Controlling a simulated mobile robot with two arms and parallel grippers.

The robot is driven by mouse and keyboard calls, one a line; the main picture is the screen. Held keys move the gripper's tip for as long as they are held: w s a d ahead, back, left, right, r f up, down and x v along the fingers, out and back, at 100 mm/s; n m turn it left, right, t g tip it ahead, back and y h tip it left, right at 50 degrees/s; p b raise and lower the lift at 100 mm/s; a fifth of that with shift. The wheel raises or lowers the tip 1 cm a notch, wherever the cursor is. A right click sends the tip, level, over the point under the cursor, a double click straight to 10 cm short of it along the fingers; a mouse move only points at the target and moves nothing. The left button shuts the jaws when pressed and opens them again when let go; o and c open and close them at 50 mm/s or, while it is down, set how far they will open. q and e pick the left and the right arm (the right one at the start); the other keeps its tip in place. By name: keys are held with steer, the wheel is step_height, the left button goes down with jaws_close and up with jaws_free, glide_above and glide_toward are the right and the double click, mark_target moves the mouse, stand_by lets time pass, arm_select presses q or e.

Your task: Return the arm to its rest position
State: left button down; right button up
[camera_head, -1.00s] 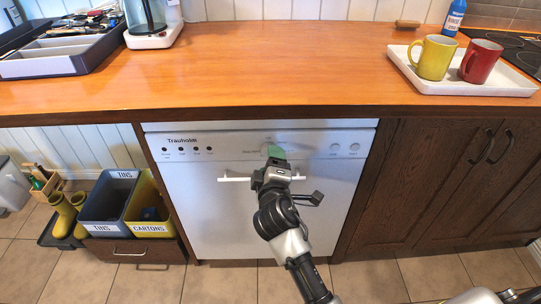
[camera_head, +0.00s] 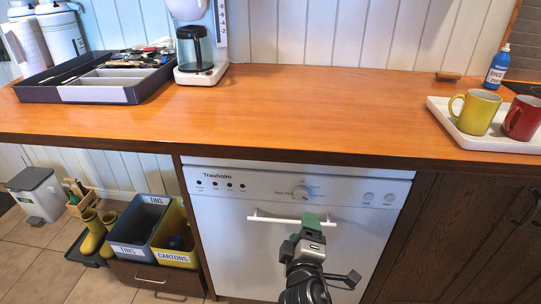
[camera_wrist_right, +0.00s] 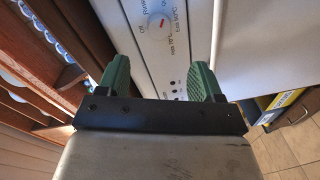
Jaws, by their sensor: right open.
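My right gripper (camera_head: 311,222) is in front of the white dishwasher (camera_head: 235,245), its tips overlapping the door handle (camera_head: 275,219) in the head view. I cannot tell how far it is from the door. In the right wrist view its two green fingers (camera_wrist_right: 160,82) stand wide apart with nothing between them. Behind them is the dishwasher panel with its round dial (camera_wrist_right: 160,22). My left gripper is not in view.
The wooden worktop (camera_head: 330,110) above holds a utensil tray (camera_head: 100,94), a coffee maker (camera_head: 203,72) and a white tray (camera_head: 455,127) with a yellow mug (camera_head: 478,113) and a red mug (camera_head: 524,118). The bins (camera_head: 140,225) stand lower left. The worktop middle is clear.

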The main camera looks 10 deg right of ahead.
steer(key=s+d+f+m+g+y, duration=0.25)
steer(key=s+f+g, duration=0.35)
steer(key=f, duration=0.7)
steer(key=s+d+f+m+g+y, duration=0.15)
steer(key=s+f+m+g, duration=0.3)
steer(key=s+f, duration=0.6)
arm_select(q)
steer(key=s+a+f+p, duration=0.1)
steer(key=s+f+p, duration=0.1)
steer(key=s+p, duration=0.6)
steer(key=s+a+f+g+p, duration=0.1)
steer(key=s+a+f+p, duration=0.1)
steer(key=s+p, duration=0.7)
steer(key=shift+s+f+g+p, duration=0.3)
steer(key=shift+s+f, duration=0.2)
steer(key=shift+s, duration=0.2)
arm_select(e)
steer(key=s+d+f+g, duration=0.1)
steer(key=s+f, duration=0.3)
steer(key=s, duration=0.4)
steer(key=s+d+f+m+g, duration=0.1)
steer(key=s+f, duration=0.3)
steer(key=s, duration=0.4)
steer(key=s+d+f+m+g, duration=0.1)
steer(key=s+d+f+g, duration=0.1)
steer(key=s+f, duration=0.3)
steer(key=s+g, duration=0.1)
steer(key=s, duration=0.2)
steer(key=shift+s+d, duration=0.25)
steer(key=shift+d, duration=0.1)
